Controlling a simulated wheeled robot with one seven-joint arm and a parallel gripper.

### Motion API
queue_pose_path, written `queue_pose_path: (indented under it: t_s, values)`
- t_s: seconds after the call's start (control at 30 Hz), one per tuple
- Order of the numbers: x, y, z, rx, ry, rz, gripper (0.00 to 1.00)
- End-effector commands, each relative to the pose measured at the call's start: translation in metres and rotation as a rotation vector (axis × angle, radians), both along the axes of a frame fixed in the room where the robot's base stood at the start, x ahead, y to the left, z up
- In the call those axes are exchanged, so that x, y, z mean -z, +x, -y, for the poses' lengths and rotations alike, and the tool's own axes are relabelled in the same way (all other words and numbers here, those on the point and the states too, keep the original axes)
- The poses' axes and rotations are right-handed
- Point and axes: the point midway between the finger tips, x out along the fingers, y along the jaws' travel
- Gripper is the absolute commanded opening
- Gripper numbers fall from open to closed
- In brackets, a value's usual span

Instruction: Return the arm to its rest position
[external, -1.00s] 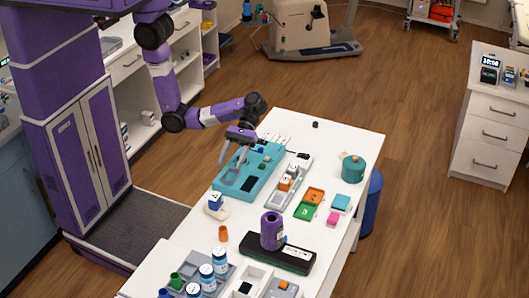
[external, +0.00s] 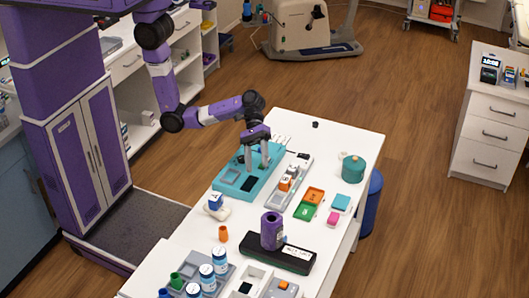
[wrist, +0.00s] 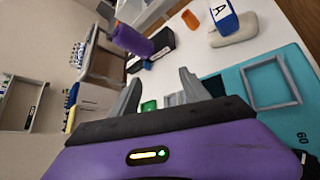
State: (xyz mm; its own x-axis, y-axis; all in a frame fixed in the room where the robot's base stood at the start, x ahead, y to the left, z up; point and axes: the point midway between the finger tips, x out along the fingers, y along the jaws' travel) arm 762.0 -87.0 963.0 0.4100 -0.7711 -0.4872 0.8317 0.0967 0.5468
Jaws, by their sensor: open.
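My arm is purple with black joints and reaches out over the white table (external: 345,140) from the left. My gripper (external: 254,168) is open and points down over the teal tray (external: 232,187). In the wrist view, its two grey fingers (wrist: 156,92) stand apart with nothing held between them. A small green block (wrist: 149,106) shows beyond the fingers, apart from them. I cannot tell the exact height of the fingertips above the tray.
A blue-and-white block (external: 215,202), an orange cup (external: 223,234), a grey tray (external: 291,183), orange and green trays (external: 306,211) and a teal round pot (external: 353,169) are nearby. The table's far right corner is mostly clear.

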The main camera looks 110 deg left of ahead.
Motion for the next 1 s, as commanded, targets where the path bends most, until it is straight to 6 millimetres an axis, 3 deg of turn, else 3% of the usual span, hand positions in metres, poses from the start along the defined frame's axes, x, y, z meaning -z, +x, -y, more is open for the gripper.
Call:
queue_pose_path:
  t_s: [0.17, 0.37, 0.5, 0.63, 0.8, 1.0]
  values:
    - [0.019, 0.021, -0.039, -0.146, 0.296, 0.356, 0.54]
    - [0.026, -0.005, -0.088, -0.215, 0.75, 0.685, 0.54]
    - [0.015, -0.043, -0.112, -0.194, 1.074, 0.863, 0.54]
    - [-0.004, -0.085, -0.123, -0.14, 1.342, 0.995, 0.54]
    - [-0.035, -0.143, -0.122, -0.033, 1.628, 1.135, 0.54]
    - [-0.069, -0.208, -0.107, 0.113, 1.833, 1.247, 0.54]
